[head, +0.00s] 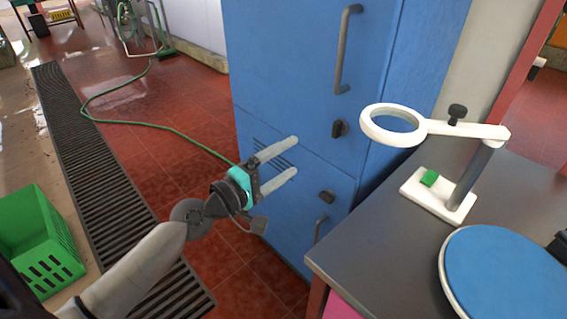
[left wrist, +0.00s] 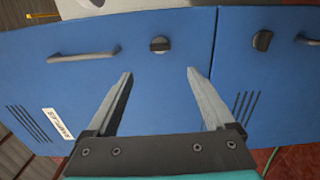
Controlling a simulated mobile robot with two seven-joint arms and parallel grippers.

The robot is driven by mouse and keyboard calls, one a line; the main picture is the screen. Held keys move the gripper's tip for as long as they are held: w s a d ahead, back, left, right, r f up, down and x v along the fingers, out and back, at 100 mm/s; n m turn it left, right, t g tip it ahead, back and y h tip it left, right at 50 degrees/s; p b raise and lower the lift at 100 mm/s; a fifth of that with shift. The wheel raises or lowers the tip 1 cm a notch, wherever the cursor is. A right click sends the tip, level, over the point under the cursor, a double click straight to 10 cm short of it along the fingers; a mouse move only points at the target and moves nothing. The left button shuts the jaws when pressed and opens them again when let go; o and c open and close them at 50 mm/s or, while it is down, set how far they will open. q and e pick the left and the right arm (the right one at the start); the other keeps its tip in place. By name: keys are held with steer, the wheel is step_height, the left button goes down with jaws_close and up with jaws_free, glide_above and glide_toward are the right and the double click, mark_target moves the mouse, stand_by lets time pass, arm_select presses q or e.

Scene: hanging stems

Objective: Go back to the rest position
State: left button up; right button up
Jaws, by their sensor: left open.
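My left gripper (head: 278,163) is open and empty, in front of the blue cabinet (head: 290,75). Its two pale fingers point right toward the cabinet's lower part, and no contact can be made out. In the left wrist view the open fingers (left wrist: 160,85) stand wide apart with only the blue cabinet front (left wrist: 165,100) behind them. The cabinet doors show grey handles and dark knobs, and the doors look shut. My right gripper is not in view.
A green crate (head: 40,245) stands at left by a floor grate (head: 90,150). A green hose (head: 120,122) crosses the red tiles.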

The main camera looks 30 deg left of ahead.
arm_select(q)
steer(key=shift+s, duration=0.25)
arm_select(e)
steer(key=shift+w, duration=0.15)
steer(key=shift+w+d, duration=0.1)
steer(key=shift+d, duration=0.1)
